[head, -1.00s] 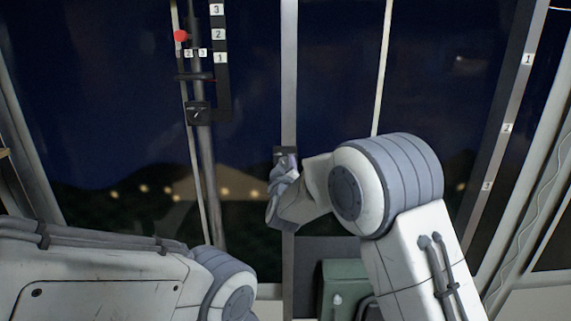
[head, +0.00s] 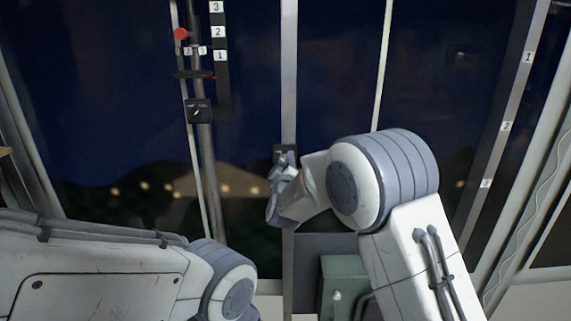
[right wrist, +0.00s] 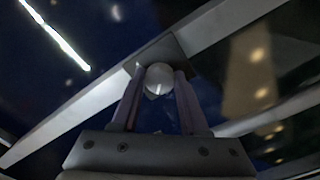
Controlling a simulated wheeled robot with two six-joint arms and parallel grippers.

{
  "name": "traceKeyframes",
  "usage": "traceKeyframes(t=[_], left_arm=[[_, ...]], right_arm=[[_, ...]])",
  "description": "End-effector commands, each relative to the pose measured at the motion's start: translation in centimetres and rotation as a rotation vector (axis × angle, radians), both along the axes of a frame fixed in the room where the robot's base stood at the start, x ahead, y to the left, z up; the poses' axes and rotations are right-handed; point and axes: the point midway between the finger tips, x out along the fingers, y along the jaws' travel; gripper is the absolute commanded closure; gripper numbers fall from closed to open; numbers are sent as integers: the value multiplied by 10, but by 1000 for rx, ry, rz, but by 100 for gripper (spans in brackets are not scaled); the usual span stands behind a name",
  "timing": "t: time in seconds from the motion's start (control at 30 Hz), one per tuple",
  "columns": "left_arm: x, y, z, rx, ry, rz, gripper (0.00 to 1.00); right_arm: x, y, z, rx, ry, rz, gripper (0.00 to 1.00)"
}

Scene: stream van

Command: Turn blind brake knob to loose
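A round pale knob (right wrist: 159,78) with a short white mark sits on a dark plate (right wrist: 166,50) on a grey upright bar, in the right wrist view. The two fingers of my right gripper (right wrist: 160,88) lie on either side of the knob and appear to press on it. In the head view the dark plate (head: 285,150) shows on the middle bar, with my right gripper (head: 279,172) against it. The knob itself is hidden there by the gripper. My left gripper is out of view; only the left arm shows.
A second small black box with a white-marked dial (head: 198,111) is on the left pole, below a red ball (head: 181,34) and number labels (head: 218,32). A green box (head: 342,275) stands below my right arm. Dark window panes fill the background.

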Motion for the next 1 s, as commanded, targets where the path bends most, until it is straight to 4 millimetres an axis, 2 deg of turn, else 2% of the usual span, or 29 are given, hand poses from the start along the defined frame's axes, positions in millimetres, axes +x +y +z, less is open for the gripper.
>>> traceKeyframes(t=[0.03, 0.07, 0.1, 0.47, 0.57, 0.8, 1.0], left_arm=[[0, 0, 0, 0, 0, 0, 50], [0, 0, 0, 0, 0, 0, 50], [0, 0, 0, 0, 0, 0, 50], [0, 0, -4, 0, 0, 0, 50], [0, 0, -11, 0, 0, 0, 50], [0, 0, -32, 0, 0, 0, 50], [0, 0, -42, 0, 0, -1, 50]], right_arm=[[0, 1, -1, -1, 1, 2, 41], [0, 1, -1, 0, 1, 2, 29], [0, 1, -1, 0, 1, 2, 26], [-5, 0, -1, 1, -1, 1, 26], [-17, 1, -2, 1, -1, 3, 26], [-66, 1, -3, 3, 0, 4, 26], [-95, 1, -2, 1, 0, 4, 26]])
